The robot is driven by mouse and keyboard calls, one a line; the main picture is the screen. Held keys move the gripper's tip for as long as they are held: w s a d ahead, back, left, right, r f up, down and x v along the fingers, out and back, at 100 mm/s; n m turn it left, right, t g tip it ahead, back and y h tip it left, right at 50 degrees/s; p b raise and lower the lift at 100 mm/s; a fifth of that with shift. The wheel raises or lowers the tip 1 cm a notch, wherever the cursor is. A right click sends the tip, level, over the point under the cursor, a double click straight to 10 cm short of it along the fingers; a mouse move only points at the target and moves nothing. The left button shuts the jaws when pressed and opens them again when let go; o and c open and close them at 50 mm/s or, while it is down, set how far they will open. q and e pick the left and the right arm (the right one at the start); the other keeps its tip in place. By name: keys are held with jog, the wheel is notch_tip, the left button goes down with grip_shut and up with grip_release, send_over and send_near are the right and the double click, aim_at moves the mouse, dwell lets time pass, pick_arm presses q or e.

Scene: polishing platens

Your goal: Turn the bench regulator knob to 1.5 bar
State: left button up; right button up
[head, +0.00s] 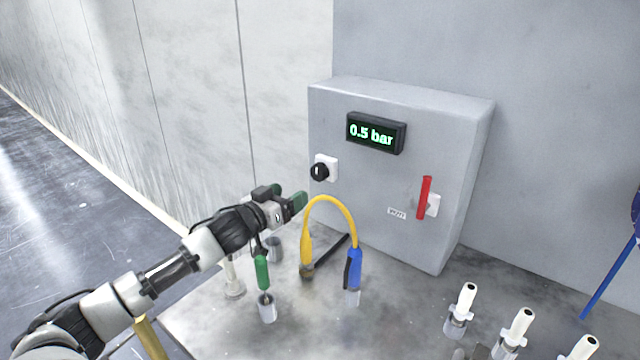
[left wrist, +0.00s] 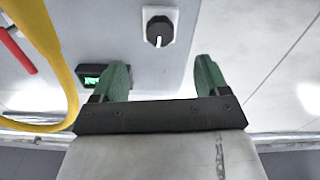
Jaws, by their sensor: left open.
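The black regulator knob (head: 319,172) sits on a white square plate on the front of a grey box. In the left wrist view the knob (left wrist: 159,31) has a white pointer mark and lies beyond my fingertips, between their lines. The display (head: 376,133) above it reads 0.5 bar; it also shows in the left wrist view (left wrist: 103,78), partly hidden by a finger. My left gripper (head: 300,198) is open, its green fingers empty, a little below and left of the knob and apart from it. My right gripper is not seen.
A yellow hose (head: 330,200) arches close to the gripper's right, with a blue-handled end (head: 354,268). A red lever (head: 424,197) is on the box's right. A green-handled tool (head: 262,274) stands below my arm. Several white-handled tools stand at front right.

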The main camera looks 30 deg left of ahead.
aim_at(316, 176)
pick_arm(q)
jog(key=w+p, duration=0.1)
jog(key=w, duration=0.5)
jog(key=w+p, duration=0.1)
jog(key=w, duration=0.2)
jog(key=shift+w+d+r+p, duration=0.2)
jog(key=shift+w+d+p, duration=0.05)
jog(key=shift+d+p, duration=0.1)
jog(key=shift+w+f, duration=0.1)
jog(key=shift+w, duration=0.3)
jog(key=c, duration=0.9)
